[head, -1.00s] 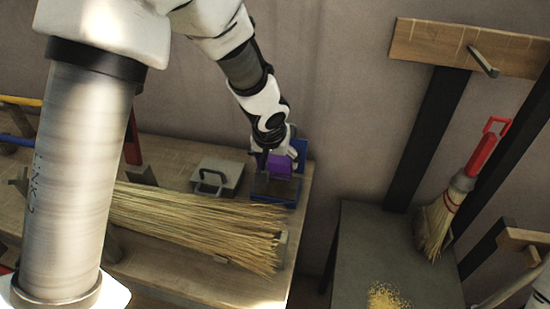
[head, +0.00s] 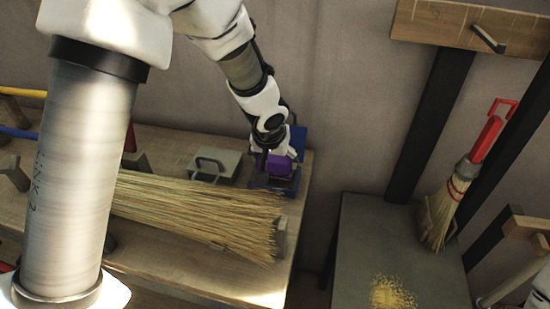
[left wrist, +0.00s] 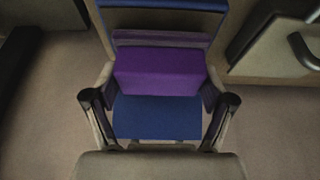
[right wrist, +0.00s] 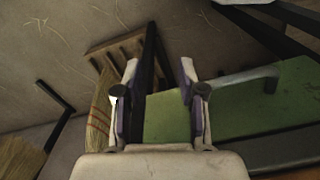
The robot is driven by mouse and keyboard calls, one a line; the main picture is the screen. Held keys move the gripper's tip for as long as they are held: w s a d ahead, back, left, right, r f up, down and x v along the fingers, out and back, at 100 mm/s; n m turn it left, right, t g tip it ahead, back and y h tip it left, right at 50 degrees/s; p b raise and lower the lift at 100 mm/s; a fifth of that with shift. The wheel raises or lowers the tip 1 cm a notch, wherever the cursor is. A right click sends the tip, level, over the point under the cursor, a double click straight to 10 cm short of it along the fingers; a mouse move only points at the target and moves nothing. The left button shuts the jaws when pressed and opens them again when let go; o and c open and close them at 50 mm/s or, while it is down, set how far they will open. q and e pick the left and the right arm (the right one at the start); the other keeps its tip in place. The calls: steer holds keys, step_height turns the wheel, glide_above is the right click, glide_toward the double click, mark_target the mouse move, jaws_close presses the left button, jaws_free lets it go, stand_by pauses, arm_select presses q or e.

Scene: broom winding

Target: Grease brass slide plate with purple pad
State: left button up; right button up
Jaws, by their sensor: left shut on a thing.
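My left gripper (head: 266,158) is shut on a purple pad (head: 277,166) at the right end of the wooden bench. The left wrist view shows the pad (left wrist: 160,72) between the two fingers, with a blue surface just below it in the picture. The pad is at a blue tray-like holder (head: 296,142); whether it touches anything there is hidden. I cannot pick out the brass slide plate for certain. My right gripper (right wrist: 160,95) appears open and empty in the right wrist view, with a green surface beyond its fingers.
A grey plate with a handle (head: 214,166) lies on the bench (head: 180,287) left of the pad. A large bundle of straw bristles (head: 200,213) lies in front. A grey table (head: 360,240) with yellow crumbs and a red-handled broom (head: 440,212) are at right.

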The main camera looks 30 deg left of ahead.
mark_target(275, 158)
arm_select(q)
steer(key=shift+f+b, duration=0.55)
steer(key=shift+b, duration=0.15)
stand_by(1.4)
step_height(275, 158, up, 7)
steer(key=p, duration=0.6)
steer(key=shift+r, duration=0.15)
stand_by(0.5)
